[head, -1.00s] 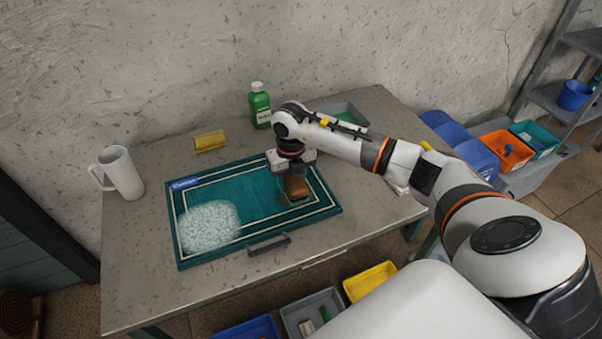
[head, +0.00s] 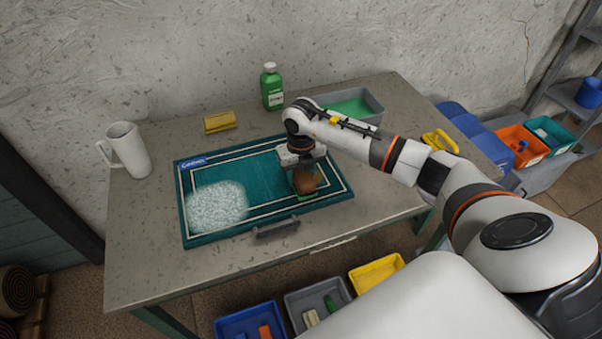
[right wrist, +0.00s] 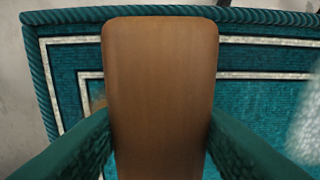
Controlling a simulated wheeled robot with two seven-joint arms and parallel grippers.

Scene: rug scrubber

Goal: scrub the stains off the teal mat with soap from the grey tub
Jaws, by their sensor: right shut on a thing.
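The teal mat (head: 240,170) with pale border lines lies on the table. White foam (head: 217,206) covers its front left part. My right gripper (head: 303,170) is shut on a brown wooden-backed brush (head: 306,184), held down at the mat's right part; contact with the mat cannot be told. In the right wrist view the brush's wooden back (right wrist: 160,90) stands between the teal fingers. The grey tub (head: 372,117) holds green soap (head: 348,107) behind my right arm. My left gripper is not in view.
A white jug (head: 127,150) stands left of the mat. A yellow sponge-like block (head: 219,122) and a green bottle (head: 271,88) stand behind it. A dark handle-like piece (head: 276,228) lies at the mat's front edge. Bins (head: 376,272) stand below the table front.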

